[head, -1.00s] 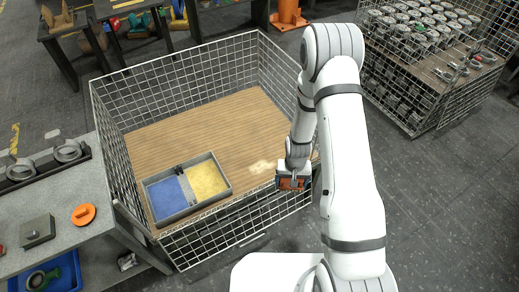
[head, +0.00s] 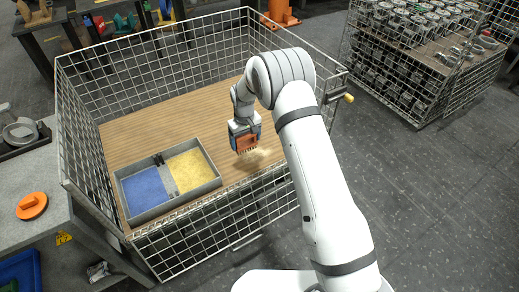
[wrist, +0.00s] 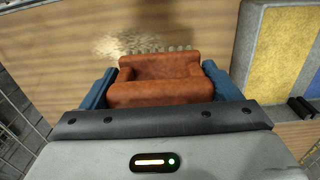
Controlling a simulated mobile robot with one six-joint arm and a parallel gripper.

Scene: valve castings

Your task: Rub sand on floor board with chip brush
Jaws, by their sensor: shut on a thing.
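The floor board (head: 205,113) is a brown ribbed wooden base inside a wire cage. A pale patch of sand (head: 262,157) lies on it near the front wall; it also shows in the wrist view (wrist: 125,44). My gripper (head: 243,132) points down with its blue fingers closed on the sides of the chip brush (head: 247,143), an orange-brown block with pale bristles. In the wrist view the brush (wrist: 160,92) sits between the fingers, with the sand just beyond it. The brush is at the sand's left edge. I cannot tell whether the bristles touch the board.
A grey tray (head: 119,187) with blue and yellow pads lies on the board left of the brush. Wire mesh walls (head: 285,195) surround the board. A grey bench (head: 52,180) with an orange disc (head: 31,206) stands at left. The board's back half is clear.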

